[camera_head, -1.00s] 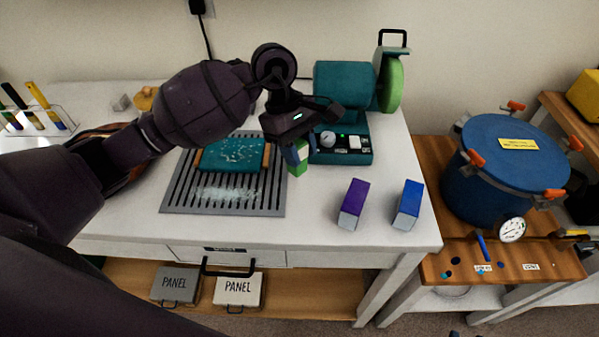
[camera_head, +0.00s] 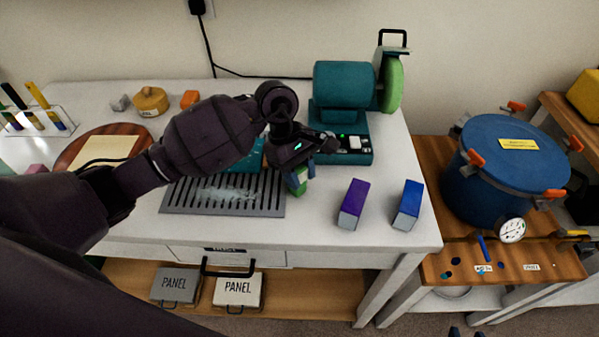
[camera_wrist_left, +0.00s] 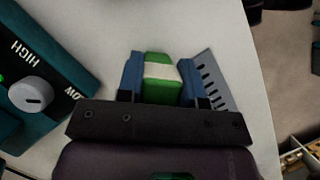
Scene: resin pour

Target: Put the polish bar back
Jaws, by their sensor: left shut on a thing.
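My left gripper (camera_head: 302,176) is shut on a green polish bar with a pale band (camera_head: 298,187). The bar also shows between the two blue fingers in the left wrist view (camera_wrist_left: 161,88). It is at the right edge of the slotted grey mat, left of the other bars; whether it touches the table I cannot tell. A purple bar (camera_head: 353,203) and a blue bar (camera_head: 408,205) stand apart on the white table, to the right of my gripper.
The teal buffing machine (camera_head: 345,85) with its green wheel (camera_head: 393,84) stands behind my gripper. The slotted mat (camera_head: 222,207) lies to the left, a teal block on it mostly hidden by my arm. The table front between mat and purple bar is clear. A blue pressure pot (camera_head: 505,170) stands right.

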